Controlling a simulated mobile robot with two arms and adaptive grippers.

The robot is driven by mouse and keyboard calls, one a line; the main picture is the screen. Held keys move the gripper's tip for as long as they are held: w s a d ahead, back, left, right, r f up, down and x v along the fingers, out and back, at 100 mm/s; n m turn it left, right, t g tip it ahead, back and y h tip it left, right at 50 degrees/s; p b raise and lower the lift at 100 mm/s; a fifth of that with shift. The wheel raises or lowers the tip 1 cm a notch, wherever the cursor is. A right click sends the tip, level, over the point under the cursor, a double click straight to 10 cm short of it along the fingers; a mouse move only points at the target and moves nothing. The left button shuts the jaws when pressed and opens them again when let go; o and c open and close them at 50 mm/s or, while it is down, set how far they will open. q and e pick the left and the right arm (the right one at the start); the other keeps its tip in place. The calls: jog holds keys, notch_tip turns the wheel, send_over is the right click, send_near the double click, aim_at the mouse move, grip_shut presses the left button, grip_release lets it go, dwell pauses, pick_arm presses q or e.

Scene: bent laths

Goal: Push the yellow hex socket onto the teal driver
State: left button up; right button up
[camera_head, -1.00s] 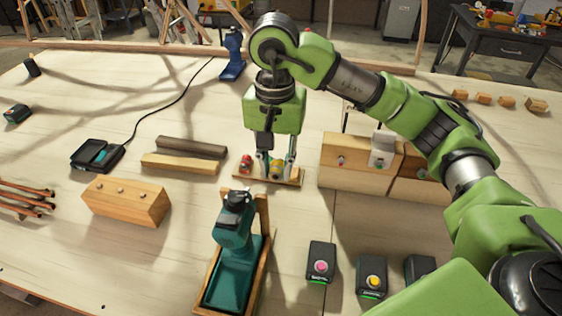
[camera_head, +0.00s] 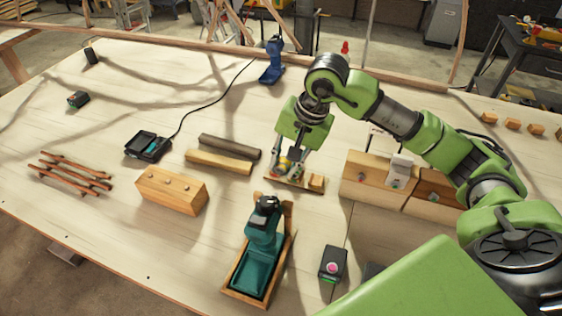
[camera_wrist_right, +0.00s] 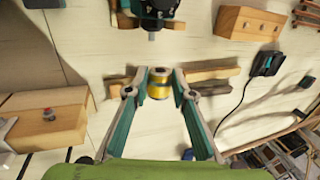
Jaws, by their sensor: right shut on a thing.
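The yellow hex socket (camera_wrist_right: 159,84) sits between the fingertips of my right gripper (camera_wrist_right: 158,92) in the right wrist view, and the gripper is shut on it. In the head view my right gripper (camera_head: 289,166) is over a small wooden board (camera_head: 295,183); the socket is too small there to make out surely. My left gripper is not in view.
A wooden block with screws (camera_head: 170,190) and two wood bars (camera_head: 222,160) lie left of the gripper. Larger wooden blocks (camera_head: 372,180) stand to its right.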

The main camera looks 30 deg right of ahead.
aim_at(277, 194)
jog(key=shift+s+a+f+b, duration=0.1)
jog(key=shift+f+b, duration=0.2)
jog(key=shift+f, duration=0.55)
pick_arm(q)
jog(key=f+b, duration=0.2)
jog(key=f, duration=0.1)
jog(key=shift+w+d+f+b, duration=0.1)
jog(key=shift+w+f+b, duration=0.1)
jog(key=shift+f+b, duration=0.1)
pick_arm(e)
jog(key=f, duration=0.2)
jog(key=s+a+f, duration=0.1)
jog(key=shift+f, duration=0.4)
pick_arm(q)
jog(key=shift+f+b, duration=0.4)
jog(key=shift+b, duration=0.05)
pick_arm(e)
jog(key=shift+s+a, duration=0.7)
jog(key=shift+a, duration=0.15)
jog(key=o, duration=1.2)
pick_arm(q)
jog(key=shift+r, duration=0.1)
